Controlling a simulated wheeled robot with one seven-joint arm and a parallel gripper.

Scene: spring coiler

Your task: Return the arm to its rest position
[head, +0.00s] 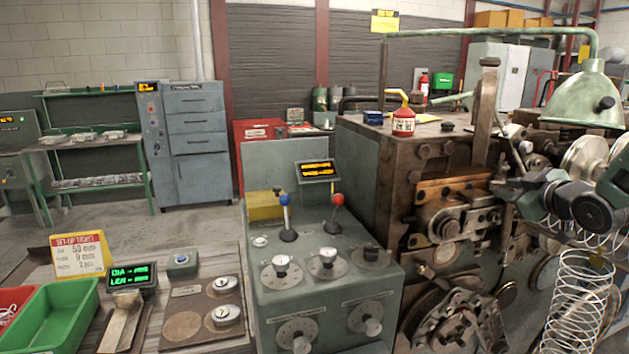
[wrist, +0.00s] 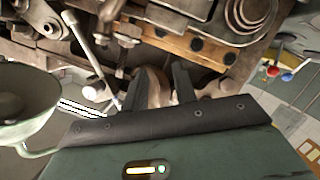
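My arm (head: 592,207) reaches in from the right edge of the head view, in front of the spring coiler (head: 447,205). In the wrist view my gripper (wrist: 161,82) has its two dark fingers apart, with a gap between them. Nothing is clearly held; a brownish part of the machine shows behind the gap. The fingers point toward the coiler's metal face. I cannot tell whether they touch it. In the head view the fingertips are hard to make out against the machine.
A green lamp (head: 586,98) hangs above my arm, and it also shows close in the wrist view (wrist: 25,103). A wire coil (head: 578,305) stands below the arm. The control console (head: 325,285) with blue and red levers is left of the coiler. Floor is clear further left.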

